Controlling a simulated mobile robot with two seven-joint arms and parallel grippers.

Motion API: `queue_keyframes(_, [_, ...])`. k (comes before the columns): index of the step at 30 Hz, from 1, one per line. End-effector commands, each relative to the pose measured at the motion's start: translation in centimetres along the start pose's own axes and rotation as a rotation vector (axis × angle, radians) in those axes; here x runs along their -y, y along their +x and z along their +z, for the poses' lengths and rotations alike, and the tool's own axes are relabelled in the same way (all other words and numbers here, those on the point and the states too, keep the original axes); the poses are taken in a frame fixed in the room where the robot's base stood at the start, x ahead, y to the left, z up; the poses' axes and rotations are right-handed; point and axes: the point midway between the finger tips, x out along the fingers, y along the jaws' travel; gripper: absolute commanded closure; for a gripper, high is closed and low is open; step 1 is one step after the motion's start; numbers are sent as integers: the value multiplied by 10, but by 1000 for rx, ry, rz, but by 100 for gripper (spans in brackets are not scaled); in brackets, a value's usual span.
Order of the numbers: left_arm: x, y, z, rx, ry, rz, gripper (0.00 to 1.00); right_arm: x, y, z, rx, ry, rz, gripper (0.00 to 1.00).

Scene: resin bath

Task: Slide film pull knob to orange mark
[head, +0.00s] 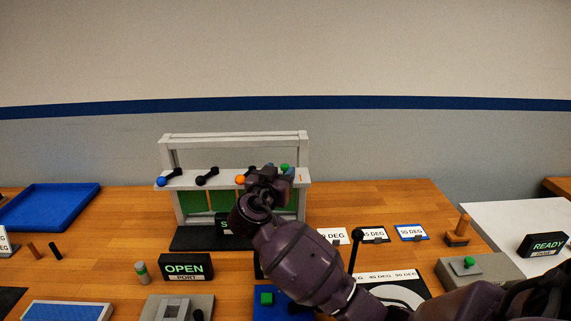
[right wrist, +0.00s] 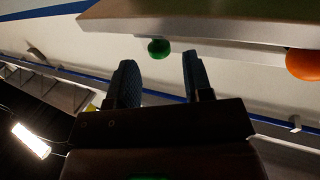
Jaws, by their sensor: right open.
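A white frame (head: 303,158) stands at the back of the table with a ledge carrying several knobs. A green knob (head: 286,167) is near its right end, close to a small orange mark (head: 300,178). An orange knob (head: 240,180) is further left. Which one is the film pull knob is not labelled in view. My right gripper (head: 268,172) is in front of the ledge, between these knobs in the picture. In the right wrist view my gripper (right wrist: 160,72) is open and empty, with the green knob (right wrist: 158,48) just beyond the fingertips, roughly between them. My left gripper is out of view.
A blue knob (head: 162,181) and black levers (head: 207,177) sit along the ledge's left part. A blue tray (head: 48,206) lies at far left.

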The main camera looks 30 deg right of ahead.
Motion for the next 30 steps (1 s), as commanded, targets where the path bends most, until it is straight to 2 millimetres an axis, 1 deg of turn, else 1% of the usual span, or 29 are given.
queue_keyframes(1, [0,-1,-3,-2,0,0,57,0,9,-2,-4,-1,1,54])
queue_keyframes(3, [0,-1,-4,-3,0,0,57,0,18,-2,-2,-1,1,54])
queue_keyframes(9, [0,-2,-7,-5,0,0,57,0,36,-1,-1,0,0,54])
queue_keyframes(13, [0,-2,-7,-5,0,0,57,0,40,0,0,1,0,54])
queue_keyframes(20, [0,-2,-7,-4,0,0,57,0,40,0,0,1,0,54])
queue_keyframes(21, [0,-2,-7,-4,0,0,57,0,40,0,0,1,0,57])
queue_keyframes(23, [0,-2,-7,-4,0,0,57,0,40,0,0,1,0,66])
queue_keyframes(27, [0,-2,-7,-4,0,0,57,0,40,0,0,1,0,87])
queue_keyframes(30, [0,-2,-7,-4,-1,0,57,0,40,0,0,1,0,100])
